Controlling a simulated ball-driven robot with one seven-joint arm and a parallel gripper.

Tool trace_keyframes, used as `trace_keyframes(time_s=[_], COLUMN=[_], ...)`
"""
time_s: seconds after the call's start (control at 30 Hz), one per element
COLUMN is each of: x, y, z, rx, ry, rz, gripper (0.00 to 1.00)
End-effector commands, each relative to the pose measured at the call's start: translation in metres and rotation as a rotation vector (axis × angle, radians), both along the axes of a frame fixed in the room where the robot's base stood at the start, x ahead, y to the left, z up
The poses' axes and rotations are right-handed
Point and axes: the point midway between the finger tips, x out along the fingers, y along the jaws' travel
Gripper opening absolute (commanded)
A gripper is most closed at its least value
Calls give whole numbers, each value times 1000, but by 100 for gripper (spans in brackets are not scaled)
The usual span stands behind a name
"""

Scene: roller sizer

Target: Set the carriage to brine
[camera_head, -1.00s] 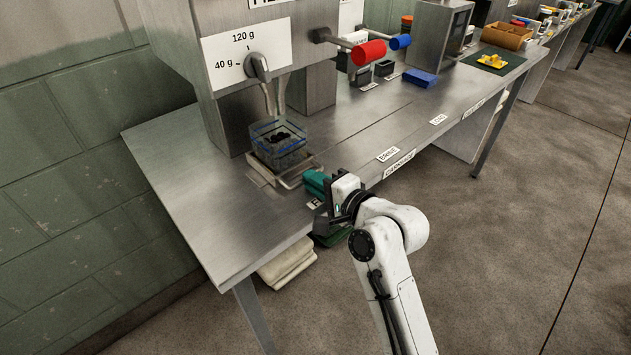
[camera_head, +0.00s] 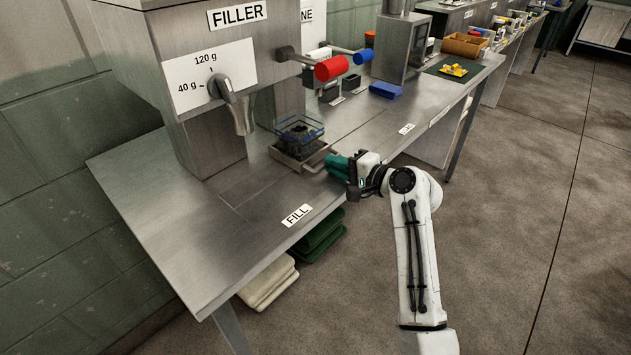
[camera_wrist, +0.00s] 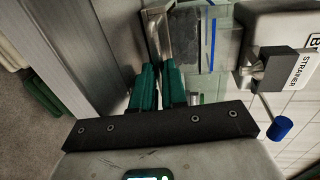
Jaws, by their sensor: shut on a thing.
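The carriage (camera_head: 290,159) is a small metal tray on the steel bench, bearing a clear blue-edged container (camera_head: 299,128) with dark contents. It stands right of the filler's spout (camera_head: 243,117), past the FILL label (camera_head: 297,215). My gripper (camera_head: 338,166) has teal fingers at the carriage's front side. In the wrist view the fingers (camera_wrist: 158,72) are closed around a bent metal handle (camera_wrist: 156,32). The container (camera_wrist: 212,38) shows beyond it.
The filler (camera_head: 200,60) has a red-ended lever (camera_head: 332,67). A blue-ended lever (camera_head: 363,57) is beside it. A blue block (camera_head: 386,90) lies farther along the bench.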

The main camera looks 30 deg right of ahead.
Motion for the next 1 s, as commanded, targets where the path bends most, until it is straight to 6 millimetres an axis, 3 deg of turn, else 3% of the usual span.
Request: trace_keyframes(time_s=[0.1, 0.33, 0.9, 0.93, 1.0], x=[7, 17, 21, 21, 21], y=[-26, -55, -66, -66, -66], z=[-2, -2, -2, -2, -2], rx=[2, 1, -1, -1, 0], ry=[2, 2, 4, 4, 4], rz=[-5, -4, -2, -2, -1], gripper=[0, 0, 0, 13, 20])
